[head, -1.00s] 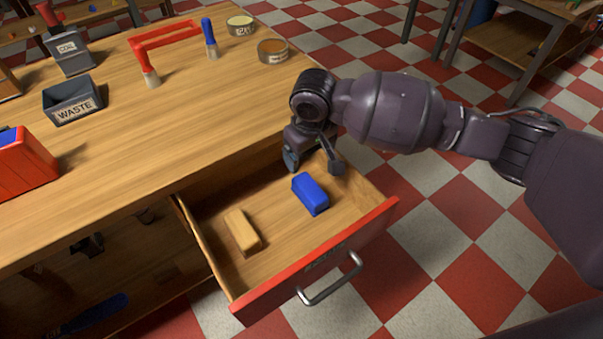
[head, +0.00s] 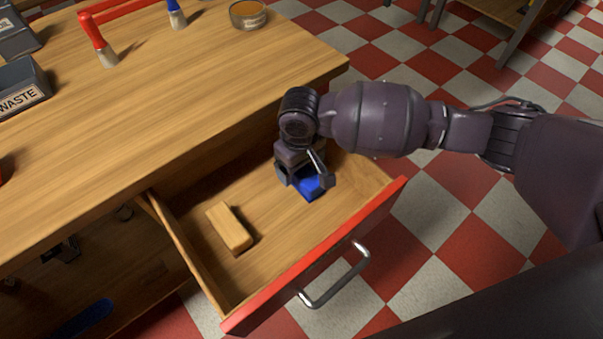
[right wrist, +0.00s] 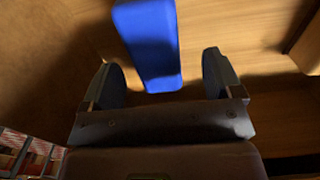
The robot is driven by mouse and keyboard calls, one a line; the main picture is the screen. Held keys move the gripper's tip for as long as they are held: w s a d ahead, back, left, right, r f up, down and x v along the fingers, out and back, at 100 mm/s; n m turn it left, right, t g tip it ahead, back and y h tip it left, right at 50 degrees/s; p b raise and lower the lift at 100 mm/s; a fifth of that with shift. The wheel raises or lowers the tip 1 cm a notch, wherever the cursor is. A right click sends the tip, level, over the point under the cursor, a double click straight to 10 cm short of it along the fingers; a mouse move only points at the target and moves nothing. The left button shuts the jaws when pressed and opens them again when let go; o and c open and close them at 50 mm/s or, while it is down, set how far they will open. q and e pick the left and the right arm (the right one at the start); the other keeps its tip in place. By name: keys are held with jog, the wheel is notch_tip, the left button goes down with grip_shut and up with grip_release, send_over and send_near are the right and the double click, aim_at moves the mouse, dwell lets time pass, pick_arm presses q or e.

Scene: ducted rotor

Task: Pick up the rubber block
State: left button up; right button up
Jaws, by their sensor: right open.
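A blue block (head: 310,189) lies in the open drawer (head: 272,283), partly hidden under my right gripper (head: 304,180). A tan block (head: 229,228) lies to its left, apart from it. No marking shows which block is rubber. My right gripper is open, pointing down just over the blue block. In the right wrist view the fingers (right wrist: 163,82) stand apart, with the near end of the blue block (right wrist: 148,45) in the gap between them; contact is not visible. My left gripper is not in view.
The drawer has a red front and a metal handle (head: 336,277), with wooden side walls around the blocks. The wooden worktop (head: 190,95) overhangs the drawer's back.

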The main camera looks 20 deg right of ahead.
aim_at(303, 170)
jog(key=f, duration=0.1)
jog(key=f+b, duration=0.1)
jog(key=f, duration=0.2)
jog(key=shift+s+d+f+b, duration=0.2)
jog(key=shift+d+f+b, duration=0.1)
jog(key=shift+b, duration=0.1)
jog(key=shift+w+f, duration=0.1)
jog(key=shift+f, duration=0.05)
jog(key=shift+r, duration=0.2)
jog(key=c, duration=1.1)
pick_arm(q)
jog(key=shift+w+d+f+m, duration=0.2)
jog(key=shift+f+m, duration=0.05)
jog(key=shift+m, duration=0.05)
